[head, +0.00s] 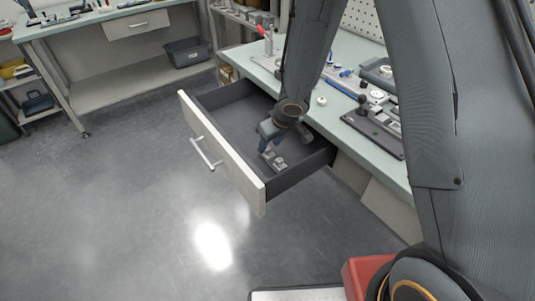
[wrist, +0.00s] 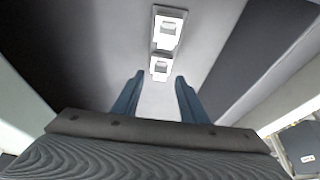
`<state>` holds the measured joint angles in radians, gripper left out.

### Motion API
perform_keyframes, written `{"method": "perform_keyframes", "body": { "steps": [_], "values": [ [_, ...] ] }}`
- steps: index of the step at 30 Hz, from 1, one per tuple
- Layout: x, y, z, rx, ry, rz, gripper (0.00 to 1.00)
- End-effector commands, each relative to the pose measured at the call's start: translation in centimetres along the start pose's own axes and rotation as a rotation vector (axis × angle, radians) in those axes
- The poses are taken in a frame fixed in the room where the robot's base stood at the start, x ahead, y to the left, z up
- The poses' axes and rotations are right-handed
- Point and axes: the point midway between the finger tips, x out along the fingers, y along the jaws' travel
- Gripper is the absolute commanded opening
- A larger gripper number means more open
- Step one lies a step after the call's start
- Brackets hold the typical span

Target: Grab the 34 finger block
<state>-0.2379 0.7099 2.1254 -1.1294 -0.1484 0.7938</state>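Two light metal blocks lie in the open drawer (head: 238,166). In the wrist view one block (wrist: 168,28) is farther off and looks larger. The other block (wrist: 160,68) is closer to the fingers. Both also show in the head view as small grey pieces (head: 279,164) on the drawer floor. No number can be read on them, so I cannot tell which is the 34 finger block. My gripper (wrist: 155,85) is open, its two blue fingers apart with nothing between them. In the head view it (head: 264,146) points down into the drawer, beside the blocks.
The drawer's dark walls and pale front with a handle (head: 206,153) surround my gripper. The workbench (head: 345,55) above carries tools, a dark fixture plate (head: 375,131) and small parts. Another bench (head: 100,25) stands at the back left. The floor in front of the drawer is clear.

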Motion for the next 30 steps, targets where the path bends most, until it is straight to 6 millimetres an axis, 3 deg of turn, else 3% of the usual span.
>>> {"method": "perform_keyframes", "body": {
  "steps": [3, 11, 18, 30],
  "values": [
    [1.68, 0.02, 0.07, 0.000, -0.001, 0.000, 0.39],
    [1.72, 0.00, -0.02, 0.001, 0.001, 0.000, 0.39],
    [1.71, 0.00, 0.00, 0.000, 0.000, 0.000, 0.00],
    [1.12, -0.02, -0.22, -0.001, 0.001, 0.000, 0.00]
  ]
}}
